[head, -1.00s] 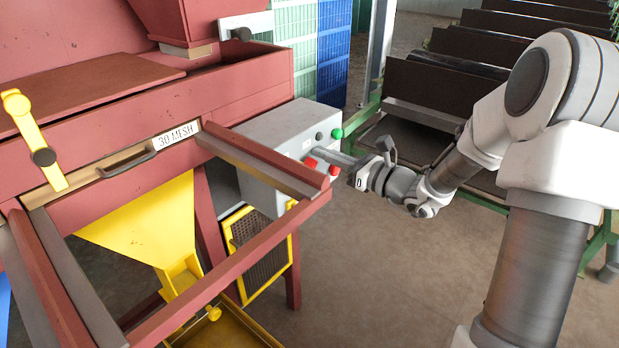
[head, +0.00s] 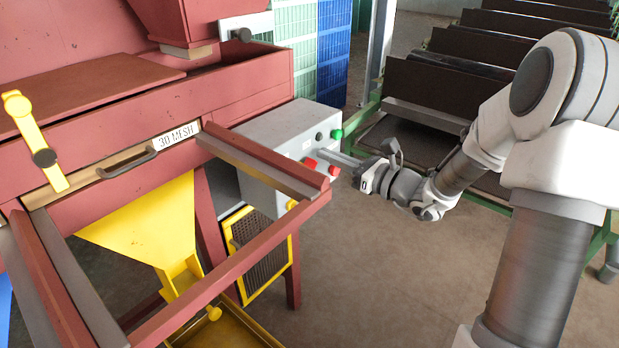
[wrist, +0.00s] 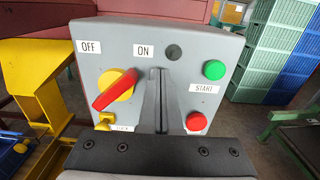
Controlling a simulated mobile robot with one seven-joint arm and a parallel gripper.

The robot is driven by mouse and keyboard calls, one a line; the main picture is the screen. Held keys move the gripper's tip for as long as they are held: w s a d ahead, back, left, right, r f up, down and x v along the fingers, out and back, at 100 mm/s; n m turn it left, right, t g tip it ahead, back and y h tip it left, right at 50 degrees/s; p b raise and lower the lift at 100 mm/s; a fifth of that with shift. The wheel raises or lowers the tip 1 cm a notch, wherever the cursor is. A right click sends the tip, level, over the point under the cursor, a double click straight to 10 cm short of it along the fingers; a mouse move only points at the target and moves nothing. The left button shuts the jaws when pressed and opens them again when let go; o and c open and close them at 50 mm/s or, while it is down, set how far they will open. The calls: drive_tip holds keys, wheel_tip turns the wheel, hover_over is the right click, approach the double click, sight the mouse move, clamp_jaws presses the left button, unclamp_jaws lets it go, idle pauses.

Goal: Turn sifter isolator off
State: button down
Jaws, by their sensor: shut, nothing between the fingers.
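The sifter isolator (wrist: 115,90) is a red handle on a yellow disc, on the grey control box (wrist: 75,40). In the wrist view the handle lies slanted, from lower left to upper right. An OFF label (wrist: 89,47) is above its left and an ON label (wrist: 144,51) is above its right. My gripper (wrist: 160,72) is shut and empty, just right of the handle, with a small gap showing between them. In the head view my gripper (head: 326,154) is at the box's front face (head: 296,143).
A green START button (wrist: 214,70) and a red button (wrist: 196,121) are right of my fingers. A dark round fitting (wrist: 173,52) is above them. The red sifter frame rail (head: 262,160) runs close by on the left. Open floor (head: 380,270) lies in front.

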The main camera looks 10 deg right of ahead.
drive_tip(key=shift+s+a, duration=0.75)
drive_tip(key=shift+s+a+f, duration=0.1)
drive_tip(key=shift+s+a, duration=0.05)
drive_tip(key=shift+a, duration=0.05)
drive_tip(key=s+d+r+p, duration=0.1)
drive_tip(key=s+d+p, duration=0.1)
drive_tip(key=s+d, duration=0.2)
drive_tip(key=shift+d, duration=1)
drive_tip(key=shift+r, duration=0.15)
